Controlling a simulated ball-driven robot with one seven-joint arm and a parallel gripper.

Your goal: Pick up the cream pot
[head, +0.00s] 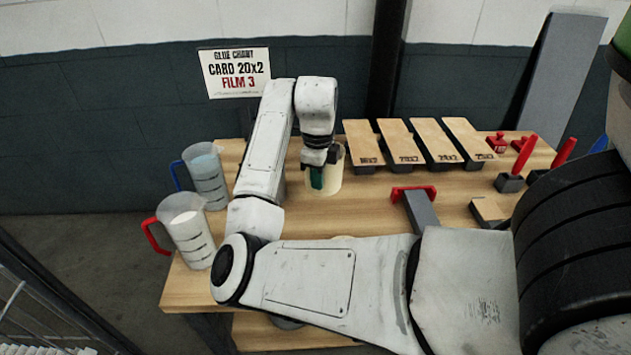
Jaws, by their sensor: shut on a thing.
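The cream pot (334,178) stands at the back middle of the wooden table, partly hidden behind my gripper. My gripper (317,183) points down at the pot's near left side, with a green finger in front of its wall. It is shut on the pot, seemingly at the wall. The far finger is hidden. I cannot tell whether the pot's base touches the table.
Two measuring jugs, one blue-handled (207,176) and one red-handled (190,238), stand at the table's left edge. Several wood-topped blocks (403,141) lie right of the pot. A grey red-ended tool (420,211) lies nearer. A sign (234,72) stands behind.

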